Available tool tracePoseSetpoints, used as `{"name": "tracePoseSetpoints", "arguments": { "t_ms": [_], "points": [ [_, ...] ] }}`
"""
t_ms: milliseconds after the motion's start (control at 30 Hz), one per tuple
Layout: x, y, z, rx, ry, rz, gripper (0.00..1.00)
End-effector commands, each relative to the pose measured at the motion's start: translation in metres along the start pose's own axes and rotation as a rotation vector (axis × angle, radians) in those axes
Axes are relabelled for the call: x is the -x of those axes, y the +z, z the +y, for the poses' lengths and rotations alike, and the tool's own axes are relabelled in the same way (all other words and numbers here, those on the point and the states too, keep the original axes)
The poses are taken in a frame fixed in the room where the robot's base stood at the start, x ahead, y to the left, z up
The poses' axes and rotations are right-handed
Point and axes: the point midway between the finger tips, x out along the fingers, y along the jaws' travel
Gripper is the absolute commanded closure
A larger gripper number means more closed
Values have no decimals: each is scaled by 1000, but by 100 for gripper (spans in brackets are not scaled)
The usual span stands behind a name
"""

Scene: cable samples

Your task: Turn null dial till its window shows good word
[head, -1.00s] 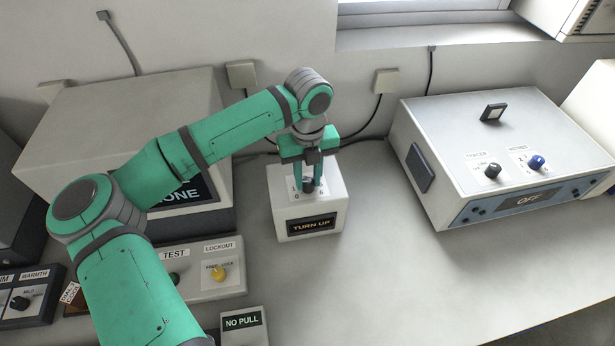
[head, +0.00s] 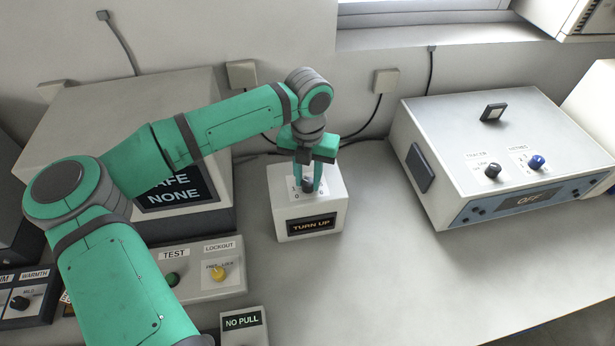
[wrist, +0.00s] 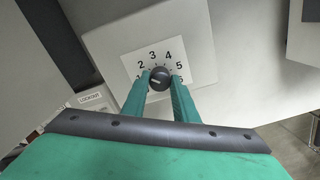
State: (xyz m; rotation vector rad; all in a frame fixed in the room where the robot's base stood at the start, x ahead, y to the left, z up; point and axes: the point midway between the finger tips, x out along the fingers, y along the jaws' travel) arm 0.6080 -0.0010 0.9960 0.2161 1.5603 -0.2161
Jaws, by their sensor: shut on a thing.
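The dial (head: 308,186) is a dark round knob on top of a small white box (head: 331,208). The box's front window (head: 311,224) reads "TURN UP". In the wrist view the dial (wrist: 159,79) sits on a white scale plate (wrist: 199,52) with numbers around it; 2, 3, 4 and 5 are readable and the lower ones are partly hidden by the fingers. My gripper (head: 307,178) points down onto the box. In the wrist view its two green fingers (wrist: 161,82) are shut on the dial, one on each side.
A larger box on the left has a screen (head: 176,192) ending in "NONE". In front are a TEST/LOCKOUT panel (head: 205,285) and a "NO PULL" box (head: 243,321). A grey instrument (head: 470,130) with an "OFF" display stands right. Counter between is clear.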

Motion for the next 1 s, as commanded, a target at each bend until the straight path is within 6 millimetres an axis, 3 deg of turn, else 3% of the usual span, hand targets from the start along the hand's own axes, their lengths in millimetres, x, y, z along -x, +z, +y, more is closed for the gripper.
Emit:
{"name": "tracePoseSetpoints", "arguments": {
  "t_ms": [333, 800, 833, 900, 1000],
  "points": [
    [1, 0, 0, -125, 1, 0, 96],
    [1, 0, 0, -140, 0, -1, 96],
    [1, 0, 0, -140, 0, -1, 71],
    [1, 0, 0, -140, 0, -1, 55],
    [1, 0, 0, -140, 0, 0, 55]
  ]
}}
